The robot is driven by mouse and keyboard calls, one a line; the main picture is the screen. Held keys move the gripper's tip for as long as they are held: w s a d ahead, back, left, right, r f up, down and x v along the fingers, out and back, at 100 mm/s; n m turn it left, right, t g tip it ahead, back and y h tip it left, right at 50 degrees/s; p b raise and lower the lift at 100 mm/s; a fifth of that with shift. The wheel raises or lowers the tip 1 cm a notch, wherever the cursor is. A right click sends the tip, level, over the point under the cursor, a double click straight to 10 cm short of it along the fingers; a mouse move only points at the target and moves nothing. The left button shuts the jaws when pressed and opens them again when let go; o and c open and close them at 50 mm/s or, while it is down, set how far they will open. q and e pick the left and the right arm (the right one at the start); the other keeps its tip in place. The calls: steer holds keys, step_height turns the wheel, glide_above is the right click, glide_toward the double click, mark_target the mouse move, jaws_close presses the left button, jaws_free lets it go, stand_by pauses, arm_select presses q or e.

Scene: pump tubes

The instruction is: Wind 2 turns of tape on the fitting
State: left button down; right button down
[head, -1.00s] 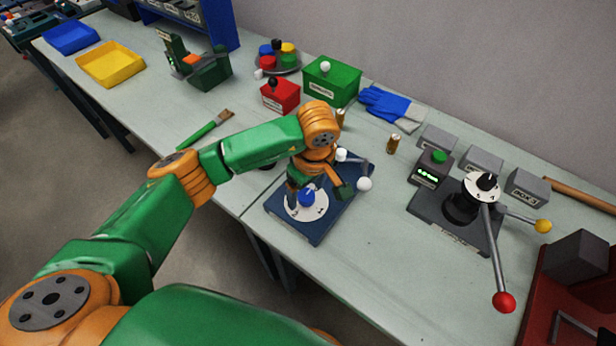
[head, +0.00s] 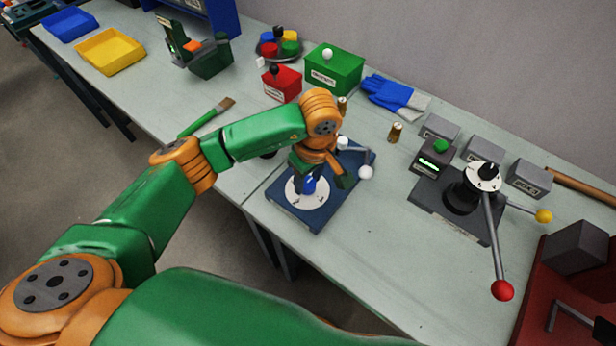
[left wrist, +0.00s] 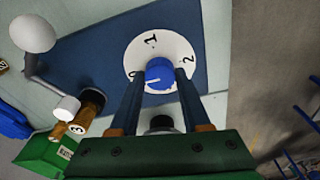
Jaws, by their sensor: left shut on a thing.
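My left gripper (head: 309,190) points down at a blue knob (head: 308,184) on a white dial (head: 296,197). In the left wrist view its two fingers (left wrist: 157,82) stand on either side of the blue knob (left wrist: 160,76) and are shut on it. The white dial (left wrist: 149,45) shows the marks 1 and 2; a finger partly covers its left side. The dial sits on a dark blue base plate (head: 318,215), which also bears a crank with a white ball (head: 366,172). A small brass fitting (head: 395,133) stands upright on the table behind the base. I cannot make out any tape.
A lever device with red (head: 502,291) and yellow (head: 544,216) balls stands on the right, beside grey boxes (head: 485,151). Green (head: 335,70) and red (head: 282,84) boxes, blue gloves (head: 394,96) and a brush (head: 207,118) lie behind and left.

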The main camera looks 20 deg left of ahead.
arm_select(q)
steer(key=shift+f+m+b, duration=0.3)
steer(key=shift+m+b, duration=0.7)
steer(key=shift+r+m+b, duration=0.1)
steer(key=shift+m+b, duration=0.2)
steer(key=shift+m, duration=0.2)
steer(key=shift+r+m, duration=0.2)
steer(key=shift+m, duration=0.1)
steer(key=shift+a+f+m+h+b, duration=0.1)
steer(key=shift+f+m+h+b, duration=0.2)
steer(key=shift+m+b, duration=0.7)
steer(key=shift+r+m+b, duration=0.1)
steer(key=shift+m+b, duration=0.2)
steer(key=shift+m, duration=0.1)
steer(key=shift+r+m, duration=0.2)
steer(key=shift+m, duration=0.1)
